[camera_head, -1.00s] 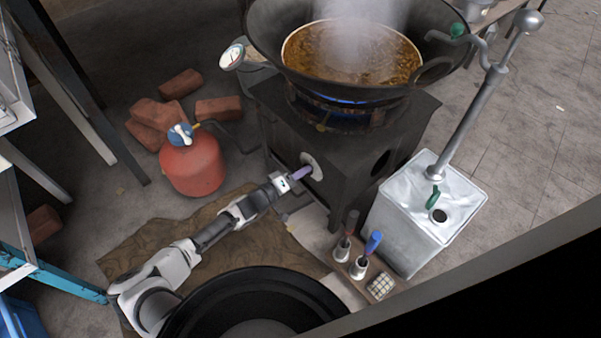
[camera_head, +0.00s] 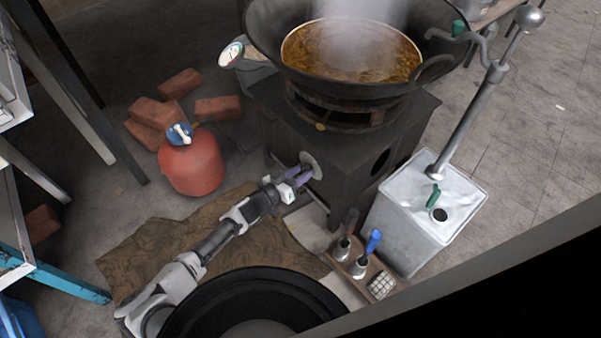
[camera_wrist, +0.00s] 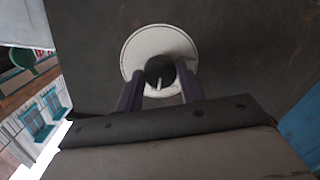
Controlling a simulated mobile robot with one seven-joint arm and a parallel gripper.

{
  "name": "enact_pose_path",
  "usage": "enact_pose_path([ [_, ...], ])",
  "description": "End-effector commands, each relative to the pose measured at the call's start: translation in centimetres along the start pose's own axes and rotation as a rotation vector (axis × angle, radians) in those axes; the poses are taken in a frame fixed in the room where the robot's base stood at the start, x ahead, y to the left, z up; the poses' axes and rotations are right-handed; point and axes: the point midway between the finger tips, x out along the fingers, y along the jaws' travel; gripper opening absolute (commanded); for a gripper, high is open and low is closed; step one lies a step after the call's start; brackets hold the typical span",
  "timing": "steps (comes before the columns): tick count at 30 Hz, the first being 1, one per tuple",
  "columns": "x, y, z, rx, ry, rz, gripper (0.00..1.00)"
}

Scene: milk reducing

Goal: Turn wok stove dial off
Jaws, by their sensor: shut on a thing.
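The stove dial (camera_wrist: 160,72) is a dark round knob with a pale pointer mark, set on a white round plate (camera_wrist: 137,45) on the dark stove front. In the head view, the plate (camera_head: 316,170) shows on the front face of the stove (camera_head: 288,132). My gripper (camera_wrist: 160,85) has its purple fingers on both sides of the dial and is shut on it. It also shows at the stove front in the head view (camera_head: 303,174). The wok (camera_head: 270,58) sits on the burner with steaming brown contents (camera_head: 350,55). No blue flame shows under it.
A red gas cylinder (camera_head: 192,165) and several bricks (camera_head: 180,84) stand left of the stove. A silver tank (camera_head: 405,225) with a tall pipe stands close on the right. Two small bottles (camera_head: 350,258) stand in front.

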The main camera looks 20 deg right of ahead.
Motion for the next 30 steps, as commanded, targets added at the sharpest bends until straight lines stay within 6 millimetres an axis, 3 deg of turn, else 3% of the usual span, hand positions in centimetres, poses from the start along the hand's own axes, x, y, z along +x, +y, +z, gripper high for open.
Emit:
enact_pose_path([
  [16, -0.03, -0.05, -0.01, 0.028, 0.001, -0.002, 0.15],
  [17, -0.03, -0.05, -0.01, 0.028, 0.001, -0.002, 0.39],
  [21, -0.03, -0.04, -0.01, 0.027, 0.002, -0.002, 0.57],
  [30, -0.09, -0.02, -0.02, 0.026, 0.002, -0.002, 0.59],
])
